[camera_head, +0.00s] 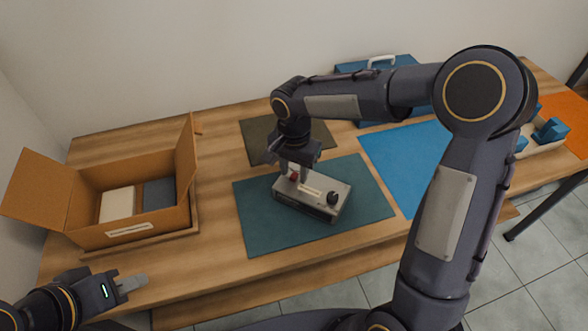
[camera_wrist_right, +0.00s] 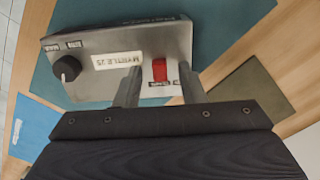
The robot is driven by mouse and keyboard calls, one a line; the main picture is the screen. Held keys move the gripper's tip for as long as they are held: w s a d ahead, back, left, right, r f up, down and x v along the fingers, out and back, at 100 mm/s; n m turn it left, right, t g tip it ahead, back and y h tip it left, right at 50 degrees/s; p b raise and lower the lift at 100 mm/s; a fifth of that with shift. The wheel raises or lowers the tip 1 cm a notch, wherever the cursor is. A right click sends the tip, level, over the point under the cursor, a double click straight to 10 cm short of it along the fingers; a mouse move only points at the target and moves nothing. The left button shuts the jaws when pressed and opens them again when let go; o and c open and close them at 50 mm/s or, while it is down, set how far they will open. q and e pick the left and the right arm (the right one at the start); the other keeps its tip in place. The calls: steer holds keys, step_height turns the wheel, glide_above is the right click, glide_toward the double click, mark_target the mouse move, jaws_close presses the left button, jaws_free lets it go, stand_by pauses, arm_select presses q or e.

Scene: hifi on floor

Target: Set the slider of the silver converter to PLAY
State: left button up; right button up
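The silver converter (camera_head: 312,193) lies on a dark teal mat (camera_head: 262,226) on the table. Its top has a black knob (camera_wrist_right: 66,68), a nameplate (camera_wrist_right: 118,60) reading roughly "MYRTLE 25", and a red slider (camera_wrist_right: 159,70) on a white label plate (camera_wrist_right: 160,89). The small lettering by the slider is too blurred to read. My right gripper (camera_wrist_right: 160,88) is above the converter's slider end, its fingers apart with the slider between them; I see no contact. My left gripper (camera_head: 136,284) is near the table's front left edge, away from the converter; its finger gap is unclear.
An open cardboard box (camera_head: 150,233) with several items stands at left. A blue mat (camera_head: 395,160), a dark olive mat (camera_head: 256,140) and a blue case (camera_head: 348,70) with a pale handle lie around the converter. Blue parts (camera_head: 551,130) are at far right. Bare wood lies between box and teal mat.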

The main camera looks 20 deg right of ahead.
steer(key=shift+f, duration=0.1)
jaws_close()
stand_by(0.3)
steer(key=shift+w+a, duration=1)
steer(key=shift+a, duration=0.05)
jaws_free()
